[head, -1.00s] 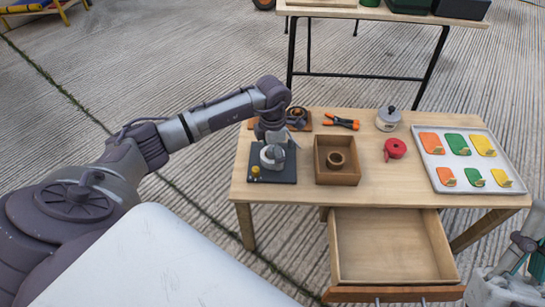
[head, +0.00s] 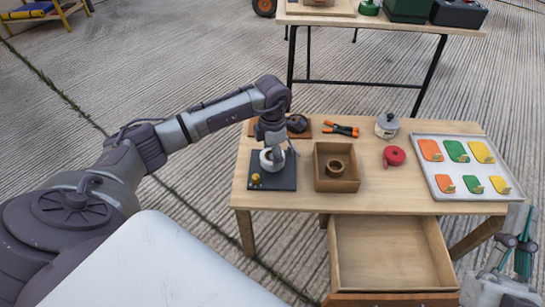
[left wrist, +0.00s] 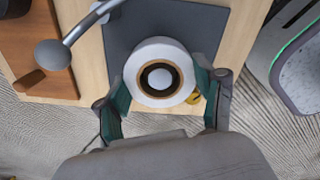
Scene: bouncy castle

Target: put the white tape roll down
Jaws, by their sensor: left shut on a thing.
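The white tape roll (head: 266,160) is over the dark mat (head: 287,183) at the table's left end. My left gripper (head: 272,154) is shut on it. In the left wrist view the white tape roll (left wrist: 150,52) sits between the two fingertips of the left gripper (left wrist: 163,84), with its brown core facing the camera. I cannot tell whether the roll touches the mat. A small yellow object (head: 255,180) is at the mat's front left, partly hidden by the roll in the wrist view. My right gripper (head: 518,240) is at the lower right, empty, its fingers apart.
A wooden box (head: 337,182) holding a brown ring stands right of the mat. Behind are a wooden board (head: 304,133), orange-black clamp (head: 341,129) and lidded pot (head: 387,126). A red object (head: 394,156) and tray (head: 432,186) lie right. The drawer (head: 385,255) is open and empty.

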